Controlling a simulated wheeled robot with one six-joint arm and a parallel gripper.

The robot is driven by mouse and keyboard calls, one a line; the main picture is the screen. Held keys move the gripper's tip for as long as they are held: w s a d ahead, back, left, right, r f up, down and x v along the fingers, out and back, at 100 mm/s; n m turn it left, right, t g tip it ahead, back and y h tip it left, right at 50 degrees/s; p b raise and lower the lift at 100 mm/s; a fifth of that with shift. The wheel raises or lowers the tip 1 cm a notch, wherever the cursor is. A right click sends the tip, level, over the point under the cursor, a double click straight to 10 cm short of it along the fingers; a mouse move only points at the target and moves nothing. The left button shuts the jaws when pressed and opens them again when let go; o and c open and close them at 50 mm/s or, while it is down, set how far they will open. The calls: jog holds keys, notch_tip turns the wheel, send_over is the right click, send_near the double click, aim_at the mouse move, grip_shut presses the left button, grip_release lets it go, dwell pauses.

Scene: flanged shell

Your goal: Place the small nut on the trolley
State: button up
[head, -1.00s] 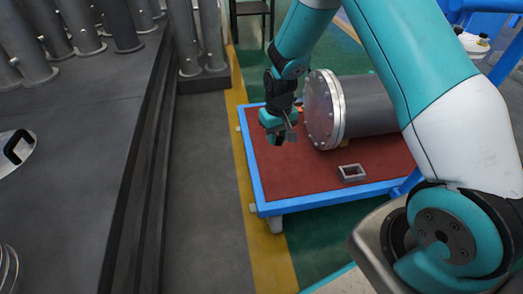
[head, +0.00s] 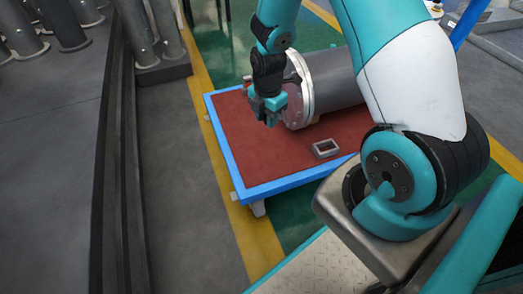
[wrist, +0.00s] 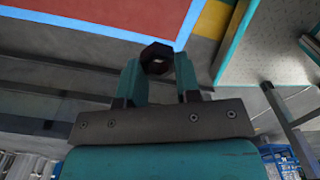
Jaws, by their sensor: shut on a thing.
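The small nut is a dark hexagonal ring (wrist: 157,58) held between the fingertips in the wrist view. My gripper (wrist: 157,70) is shut on it. In the head view, my gripper (head: 268,117) hangs pointing down in front of the flanged shell's near end, and the nut cannot be made out there. The trolley (head: 262,160) has a red top and a blue frame. My gripper appears above its far-left part in the head view; the height of the gap is unclear. The trolley (wrist: 120,12) also shows at the top of the wrist view.
A grey flanged shell (head: 335,78) lies on the trolley, just right of my gripper. A small rectangular metal frame (head: 326,149) lies on the red top near the front edge. The red top left of it is clear. Upright grey pipes (head: 165,30) stand behind at the left.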

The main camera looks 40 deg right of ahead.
aim_at(267, 165)
jog(key=shift+s+f+n, duration=0.15)
jog(key=shift+f+n, duration=0.05)
jog(key=shift+n, duration=0.1)
notch_tip(267, 165, down, 20)
jog(key=b, duration=0.9)
jog(key=shift+r, duration=0.25)
jog(key=shift+f, duration=0.15)
jog(key=o, duration=0.9)
jog(key=shift+o, duration=0.2)
